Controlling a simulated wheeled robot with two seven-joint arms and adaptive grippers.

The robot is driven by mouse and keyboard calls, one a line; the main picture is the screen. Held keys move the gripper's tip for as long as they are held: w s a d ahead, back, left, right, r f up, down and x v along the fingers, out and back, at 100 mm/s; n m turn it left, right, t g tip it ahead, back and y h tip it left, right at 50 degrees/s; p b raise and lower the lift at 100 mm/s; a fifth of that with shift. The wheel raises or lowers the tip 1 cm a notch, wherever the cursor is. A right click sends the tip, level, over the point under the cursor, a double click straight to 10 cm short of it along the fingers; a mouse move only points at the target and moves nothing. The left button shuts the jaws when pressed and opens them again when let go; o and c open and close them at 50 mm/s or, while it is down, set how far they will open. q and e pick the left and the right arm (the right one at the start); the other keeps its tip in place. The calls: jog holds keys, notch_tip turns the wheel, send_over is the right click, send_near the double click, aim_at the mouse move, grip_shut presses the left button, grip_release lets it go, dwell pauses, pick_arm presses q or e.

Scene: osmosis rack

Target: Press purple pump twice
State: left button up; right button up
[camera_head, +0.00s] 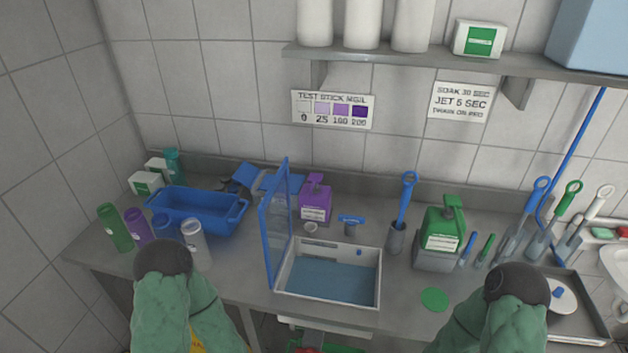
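The purple pump bottle (315,203) stands upright on the steel counter near the back wall, a little right of the tilted blue-framed clear panel. It has a purple pump head on top and a pale label on its front. Nothing touches the pump head. Only green-covered parts of my two arms with dark rounded ends show, at the lower left and lower right, well apart from the bottle. Neither gripper can be made out in this view.
The blue-framed panel (275,225) rises beside a white-rimmed basin (376,290) in front of the bottle. A blue tub (190,208) and several bottles stand left. A green pump bottle (441,226), a blue-handled brush (406,195) and scoops stand right. A shelf (420,58) hangs above.

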pick_arm(q)
grip_shut()
dwell(1.2)
